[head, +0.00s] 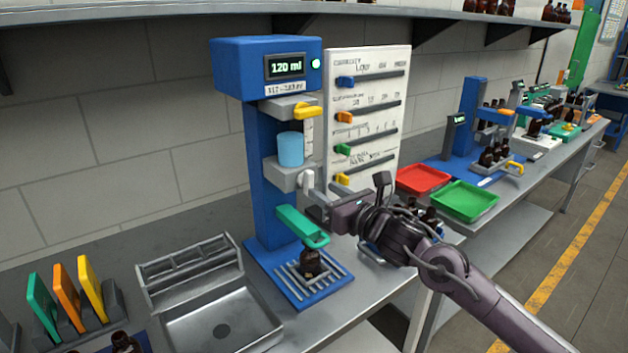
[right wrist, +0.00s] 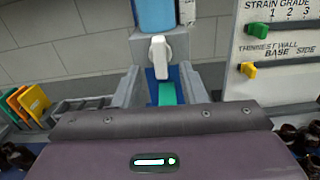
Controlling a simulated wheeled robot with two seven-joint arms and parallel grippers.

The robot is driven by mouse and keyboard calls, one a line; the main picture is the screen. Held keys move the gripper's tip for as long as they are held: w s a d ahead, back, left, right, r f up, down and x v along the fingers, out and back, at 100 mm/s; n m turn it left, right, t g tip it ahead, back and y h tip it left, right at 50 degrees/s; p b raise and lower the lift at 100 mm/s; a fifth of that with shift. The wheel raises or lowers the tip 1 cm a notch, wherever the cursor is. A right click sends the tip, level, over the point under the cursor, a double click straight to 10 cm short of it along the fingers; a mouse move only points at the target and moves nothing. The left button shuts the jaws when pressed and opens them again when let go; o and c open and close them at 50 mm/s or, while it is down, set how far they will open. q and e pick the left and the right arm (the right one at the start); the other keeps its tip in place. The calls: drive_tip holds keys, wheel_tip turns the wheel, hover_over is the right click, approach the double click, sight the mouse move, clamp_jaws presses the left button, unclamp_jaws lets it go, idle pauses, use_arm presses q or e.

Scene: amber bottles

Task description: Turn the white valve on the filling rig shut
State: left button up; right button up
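The white valve (head: 307,180) is on the front of the grey block below the blue cylinder (head: 291,149) on the blue filling rig (head: 262,150). In the right wrist view, the valve's handle (right wrist: 159,57) points down, close to upright. My right gripper (head: 316,197) is open at the valve. In the right wrist view its two grey fingers (right wrist: 160,88) stand left and right of the handle, with gaps on both sides. A dark bottle (head: 310,262) stands on the rig's slotted base under the green lever (head: 302,227). My left gripper is not in view.
A yellow lever (head: 308,111) sits higher on the rig, under the 120 ml display (head: 285,67). A white slider panel (head: 368,110) stands close behind right. Red (head: 424,179) and green (head: 465,200) trays lie right; a metal sink-like tray (head: 222,325) is left.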

sight(311, 182)
drive_tip(key=p+x, duration=0.1)
drive_tip(key=x, duration=0.3)
drive_tip(key=shift+r, duration=0.15)
drive_tip(key=shift+w+a+p, duration=0.3)
drive_tip(key=shift+w+a, duration=0.05)
drive_tip(key=shift+w, duration=0.15)
clamp_jaws()
